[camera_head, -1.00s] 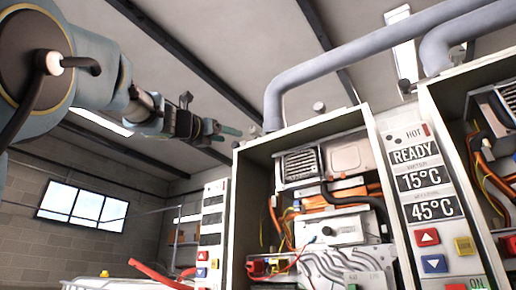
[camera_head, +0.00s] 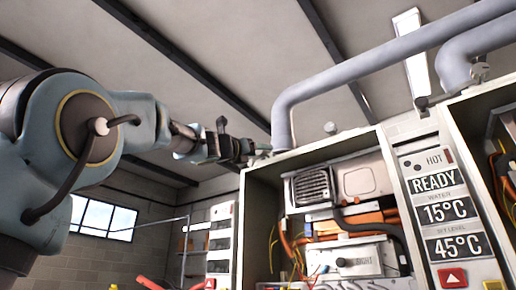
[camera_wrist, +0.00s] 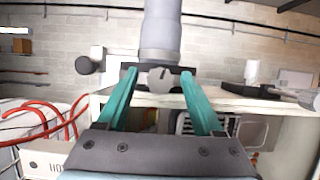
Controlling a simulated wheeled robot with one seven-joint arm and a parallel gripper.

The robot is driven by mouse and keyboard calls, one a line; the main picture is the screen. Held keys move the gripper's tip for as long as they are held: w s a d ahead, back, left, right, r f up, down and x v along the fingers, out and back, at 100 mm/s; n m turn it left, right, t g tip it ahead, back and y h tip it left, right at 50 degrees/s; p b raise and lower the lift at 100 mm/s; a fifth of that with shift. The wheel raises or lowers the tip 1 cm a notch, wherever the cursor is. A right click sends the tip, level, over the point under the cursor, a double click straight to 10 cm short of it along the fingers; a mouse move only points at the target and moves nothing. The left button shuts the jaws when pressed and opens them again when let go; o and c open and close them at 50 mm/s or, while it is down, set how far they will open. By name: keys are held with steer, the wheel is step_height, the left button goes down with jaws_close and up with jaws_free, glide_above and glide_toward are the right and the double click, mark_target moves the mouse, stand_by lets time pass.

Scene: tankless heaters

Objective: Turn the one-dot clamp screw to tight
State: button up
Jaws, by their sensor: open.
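In the wrist view, a round grey clamp screw (camera_wrist: 158,81) with a dark mark near its top sits at the foot of a thick grey pipe (camera_wrist: 161,32). A dark clamp band shows behind it. I cannot make out any dots. My gripper (camera_wrist: 159,73) is open, its teal fingers reaching to either side of the screw with gaps between; whether either touches is unclear. In the head view my gripper (camera_head: 258,150) is at the upper left of the open heater cabinet (camera_head: 258,172), near the foot of the pipe (camera_head: 283,122).
A dark round knob (camera_wrist: 86,66) stands left of the pipe in the wrist view. Red hoses (camera_wrist: 45,122) lie at the left. A second pipe (camera_head: 455,65) and cabinet stand at the right. The heater panel (camera_head: 438,185) reads READY, 15°C and 45°C.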

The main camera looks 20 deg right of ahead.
steer(key=shift+c, duration=0.3)
jaws_close()
stand_by(0.3)
